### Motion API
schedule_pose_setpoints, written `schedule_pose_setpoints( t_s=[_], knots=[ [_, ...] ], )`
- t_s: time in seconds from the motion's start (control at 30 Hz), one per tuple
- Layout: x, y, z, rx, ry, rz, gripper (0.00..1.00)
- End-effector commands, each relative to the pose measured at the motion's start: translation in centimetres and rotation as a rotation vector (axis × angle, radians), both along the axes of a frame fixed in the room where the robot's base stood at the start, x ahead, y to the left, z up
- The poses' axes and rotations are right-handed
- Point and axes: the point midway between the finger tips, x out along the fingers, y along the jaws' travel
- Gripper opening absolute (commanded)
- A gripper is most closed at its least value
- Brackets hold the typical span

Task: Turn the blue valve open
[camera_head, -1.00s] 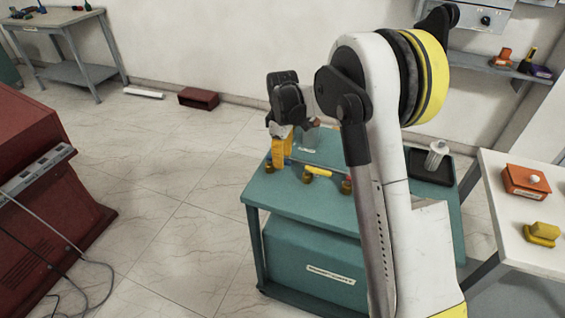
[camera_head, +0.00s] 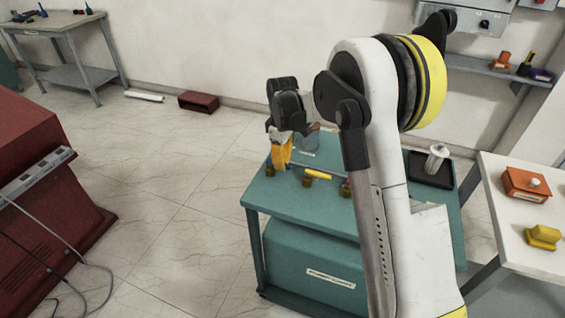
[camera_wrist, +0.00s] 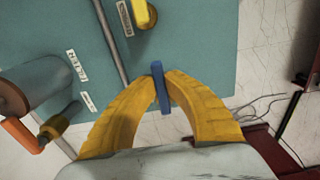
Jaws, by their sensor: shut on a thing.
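The blue valve handle (camera_wrist: 161,87) shows in the wrist view as a narrow blue bar between the two yellow fingertips of my gripper (camera_wrist: 160,76). The fingers are shut on it from both sides, and its ends stick out above and below the tips. In the head view my gripper (camera_head: 281,162) points down at the left corner of the teal table (camera_head: 310,216), by the brass fittings. The blue handle is hard to make out there, mostly hidden by the fingers.
A yellow valve handle (camera_head: 318,174) sits just right of my gripper. In the wrist view a grey cylinder (camera_wrist: 35,88) and an orange handle (camera_wrist: 20,135) are at left. A black tray (camera_head: 431,181) with a white part lies behind my arm.

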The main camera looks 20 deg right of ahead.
Motion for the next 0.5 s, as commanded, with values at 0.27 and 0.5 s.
schedule_pose_setpoints(
  t_s=[0.27, 0.5],
  knots=[
    [-0.6, 0.5, 0.0, -0.001, 0.001, -0.152, 0.0],
    [-1.2, 1.3, 0.0, -0.001, 0.001, -0.371, 0.0]
  ],
)
